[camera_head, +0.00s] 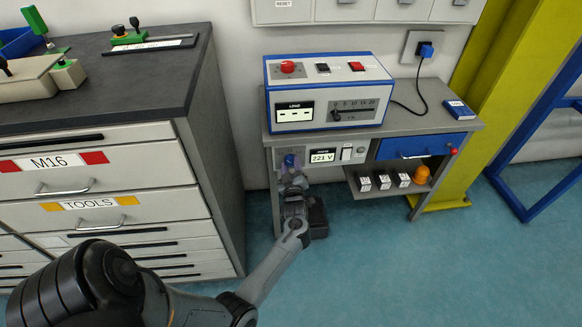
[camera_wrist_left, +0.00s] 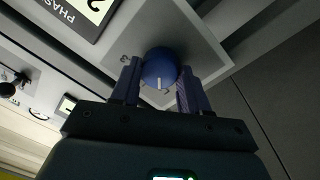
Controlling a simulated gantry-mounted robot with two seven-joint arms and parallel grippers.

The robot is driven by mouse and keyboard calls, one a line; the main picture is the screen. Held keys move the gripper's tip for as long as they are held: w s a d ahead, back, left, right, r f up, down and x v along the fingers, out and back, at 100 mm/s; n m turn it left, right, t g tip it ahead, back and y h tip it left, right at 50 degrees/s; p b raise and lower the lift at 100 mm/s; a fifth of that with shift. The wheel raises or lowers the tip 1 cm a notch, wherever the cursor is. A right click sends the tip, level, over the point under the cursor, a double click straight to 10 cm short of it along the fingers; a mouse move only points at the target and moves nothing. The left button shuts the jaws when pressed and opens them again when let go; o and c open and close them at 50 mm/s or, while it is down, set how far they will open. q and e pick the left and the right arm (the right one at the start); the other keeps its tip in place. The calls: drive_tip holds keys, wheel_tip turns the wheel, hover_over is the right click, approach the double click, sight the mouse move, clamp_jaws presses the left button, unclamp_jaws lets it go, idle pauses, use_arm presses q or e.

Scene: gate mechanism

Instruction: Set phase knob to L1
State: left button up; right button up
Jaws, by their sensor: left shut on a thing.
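The phase knob (camera_wrist_left: 159,66) is a round blue knob on a light grey panel. Its white pointer line faces the bottom of the left wrist view, towards my gripper's palm. My right gripper is not in view.
A blue-and-white load box (camera_head: 325,122) with a red button stands on the bench (camera_head: 430,122). A blue drawer (camera_head: 408,146) and a shelf with small blocks and an orange dome (camera_head: 421,175) are to the right. A drawer cabinet (camera_head: 215,150) stands close on the left.

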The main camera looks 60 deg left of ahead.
use_arm(q)
drive_tip(key=shift+n, duration=0.6)
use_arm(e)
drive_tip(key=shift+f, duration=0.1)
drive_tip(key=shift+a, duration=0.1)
use_arm(q)
drive_tip(key=o, duration=1.1)
drive_tip(key=shift+c, duration=0.2)
